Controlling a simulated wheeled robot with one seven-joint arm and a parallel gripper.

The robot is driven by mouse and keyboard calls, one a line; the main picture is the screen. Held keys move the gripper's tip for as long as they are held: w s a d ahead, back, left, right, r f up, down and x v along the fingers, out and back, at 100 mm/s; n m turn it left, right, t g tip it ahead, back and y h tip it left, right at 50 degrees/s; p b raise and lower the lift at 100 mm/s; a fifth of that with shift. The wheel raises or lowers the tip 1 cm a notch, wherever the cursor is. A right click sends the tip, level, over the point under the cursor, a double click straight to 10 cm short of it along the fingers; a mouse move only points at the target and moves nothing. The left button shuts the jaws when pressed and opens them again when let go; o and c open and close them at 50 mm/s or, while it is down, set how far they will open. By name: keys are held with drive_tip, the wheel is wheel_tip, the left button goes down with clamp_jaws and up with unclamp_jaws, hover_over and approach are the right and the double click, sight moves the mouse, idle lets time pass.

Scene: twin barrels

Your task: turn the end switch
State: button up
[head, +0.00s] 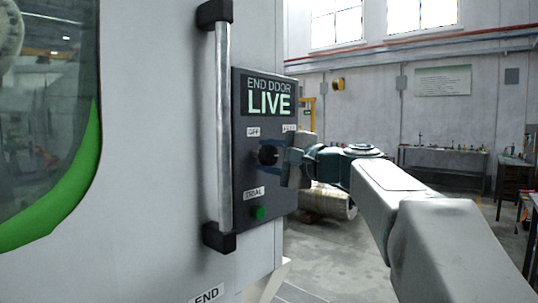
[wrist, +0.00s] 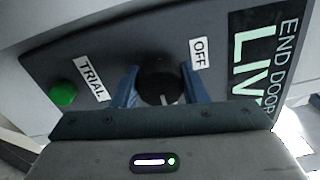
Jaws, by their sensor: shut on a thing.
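The end switch is a round black knob (wrist: 160,82) on a dark panel (head: 240,200) with a display reading "END DOOR LIVE" (head: 268,97). In the wrist view a pale mark on the knob points toward my gripper's palm, away from the OFF label (wrist: 199,53) and the TRIAL label (wrist: 93,78). My gripper (wrist: 161,85) is shut on the knob, with one blue finger on each side of it. In the head view the knob (head: 267,155) is partly hidden by the fingers. A third label at the panel's right is partly covered by my gripper.
A green button (head: 258,213) sits low on the panel, below the TRIAL label. A long vertical handle (head: 223,125) stands just left of the panel. A metal drum (head: 328,201) lies behind my arm, and benches line the back wall.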

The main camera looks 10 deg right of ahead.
idle(0.4)
drive_tip(key=o, duration=1)
drive_tip(key=shift+c, duration=0.2)
drive_tip(key=shift+d, duration=0.1)
drive_tip(key=v, duration=1.3)
drive_tip(key=shift+s+d, duration=0.2)
drive_tip(key=shift+s, duration=0.1)
drive_tip(key=shift+f, duration=0.1)
